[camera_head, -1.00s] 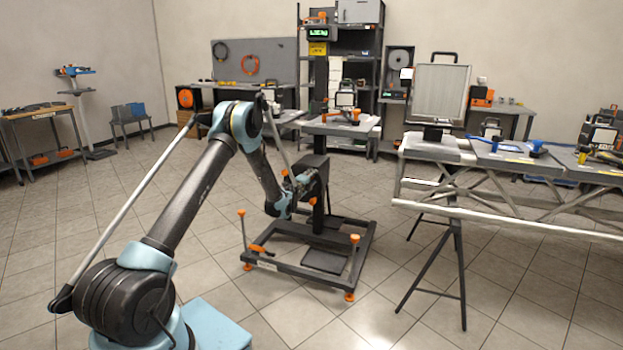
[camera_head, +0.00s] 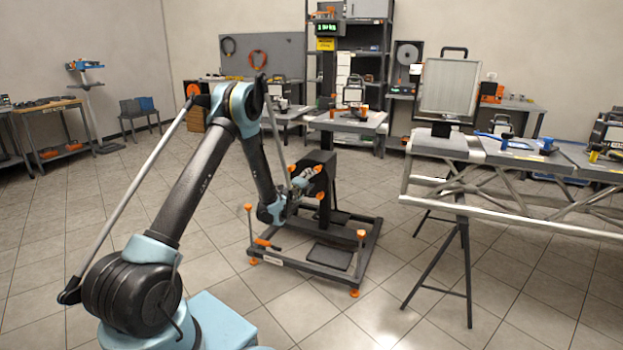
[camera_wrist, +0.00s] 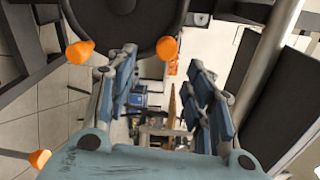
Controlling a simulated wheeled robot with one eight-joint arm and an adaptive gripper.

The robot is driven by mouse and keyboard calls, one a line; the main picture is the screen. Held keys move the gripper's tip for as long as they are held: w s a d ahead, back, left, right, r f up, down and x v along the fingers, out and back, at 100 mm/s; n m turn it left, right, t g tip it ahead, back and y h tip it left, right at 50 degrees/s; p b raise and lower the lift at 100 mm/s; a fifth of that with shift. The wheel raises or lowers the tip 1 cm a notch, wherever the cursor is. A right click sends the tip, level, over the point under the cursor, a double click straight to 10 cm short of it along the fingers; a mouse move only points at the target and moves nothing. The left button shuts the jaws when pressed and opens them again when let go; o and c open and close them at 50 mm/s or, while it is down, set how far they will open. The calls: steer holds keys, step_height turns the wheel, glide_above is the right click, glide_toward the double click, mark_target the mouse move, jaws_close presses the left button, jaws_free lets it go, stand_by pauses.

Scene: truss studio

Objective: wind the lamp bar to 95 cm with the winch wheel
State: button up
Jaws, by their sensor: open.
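The winch wheel (camera_head: 322,178) is dark with orange knobs, on the dark winch stand beyond my arm. In the wrist view the wheel (camera_wrist: 125,22) fills the top, with one orange knob (camera_wrist: 79,52) at left and another orange knob (camera_wrist: 167,48) near the middle. My gripper (camera_head: 300,184) is at the front of the wheel. Its blue-padded fingers (camera_wrist: 165,88) are spread apart with nothing visible between them; whether they touch a knob is unclear. A green-lit display (camera_head: 327,29) shows high on the mast; its digits are too small to read. I cannot identify the lamp bar with certainty.
The stand's low frame (camera_head: 325,262) has orange feet and upright orange-topped posts. A truss table (camera_head: 520,195) on a trestle, carrying a flat panel lamp (camera_head: 447,88), is to the right. Benches and shelves line the back wall. Tiled floor is open at left.

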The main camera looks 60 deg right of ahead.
steer(key=shift+v, duration=1.1)
steer(key=shift+w, duration=0.1)
